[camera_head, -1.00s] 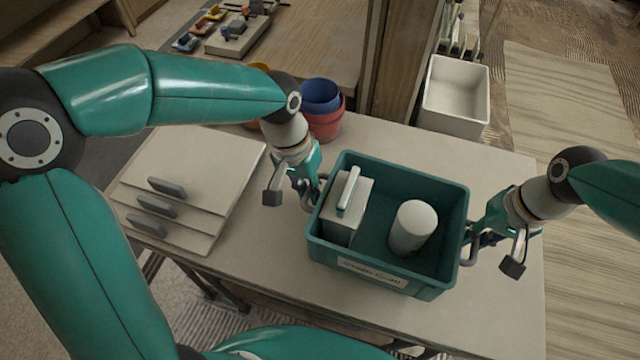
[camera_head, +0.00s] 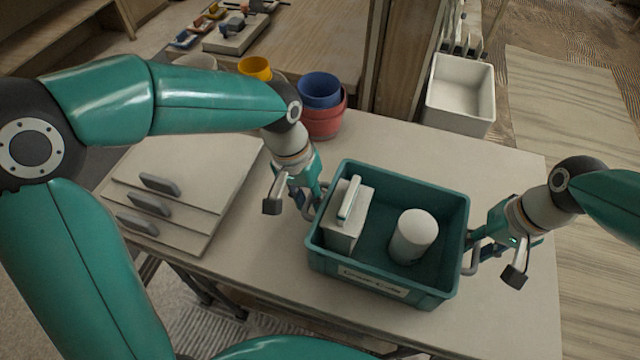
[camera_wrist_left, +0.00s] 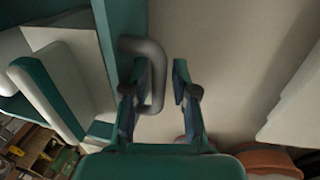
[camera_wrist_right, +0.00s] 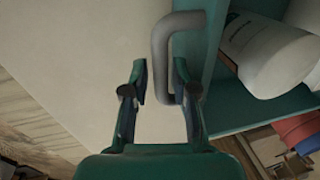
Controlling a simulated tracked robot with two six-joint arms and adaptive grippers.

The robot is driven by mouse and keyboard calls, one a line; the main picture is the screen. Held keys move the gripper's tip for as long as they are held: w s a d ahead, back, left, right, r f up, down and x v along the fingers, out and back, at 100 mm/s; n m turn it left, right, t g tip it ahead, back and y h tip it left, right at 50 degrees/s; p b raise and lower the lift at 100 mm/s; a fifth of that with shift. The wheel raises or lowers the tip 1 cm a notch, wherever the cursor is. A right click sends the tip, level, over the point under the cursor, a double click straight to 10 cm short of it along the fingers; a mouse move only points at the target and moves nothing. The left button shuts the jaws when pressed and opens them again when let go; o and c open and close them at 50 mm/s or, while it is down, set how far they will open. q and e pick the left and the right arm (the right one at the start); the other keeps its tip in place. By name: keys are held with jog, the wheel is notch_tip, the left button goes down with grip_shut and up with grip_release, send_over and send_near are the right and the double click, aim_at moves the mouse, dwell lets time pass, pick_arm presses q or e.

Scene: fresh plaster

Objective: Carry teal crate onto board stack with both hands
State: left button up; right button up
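The teal crate (camera_head: 455,262) stands on the pale table (camera_head: 500,300), with a label on its front and a grey loop handle at each end. The board stack (camera_head: 225,165), pale boards with grey handles, lies to its left. My left gripper (camera_head: 312,206) is at the crate's left end; in the left wrist view (camera_wrist_left: 159,80) its fingers are apart with the left handle (camera_wrist_left: 157,80) between them. My right gripper (camera_head: 472,250) is at the right end; in the right wrist view (camera_wrist_right: 160,80) its fingers are apart around the right handle (camera_wrist_right: 159,60).
A pale block with a teal-edged handle (camera_head: 345,220) and a white cylinder (camera_head: 413,238) are inside the crate. Red (camera_head: 325,122) and blue (camera_head: 320,90) buckets stand behind, near my left arm. A white bin (camera_head: 460,90) is beyond the table's back edge.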

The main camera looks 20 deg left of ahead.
pick_arm(q)
jog(key=shift+r, duration=0.1)
pick_arm(e)
jog(key=shift+r, duration=0.2)
pick_arm(q)
jog(key=r, duration=0.2)
jog(key=a+r, duration=0.1)
jog(key=r, duration=0.4)
jog(key=shift+a+r, duration=0.25)
jog(key=shift+r, duration=0.05)
pick_arm(e)
jog(key=r, duration=0.3)
jog(key=d+r, duration=0.1)
jog(key=r, duration=0.3)
jog(key=d+r, duration=0.1)
jog(key=r, duration=0.3)
jog(key=shift+d+r, duration=0.15)
jog(key=shift+r, duration=0.05)
jog(key=shift+s+f, duration=0.1)
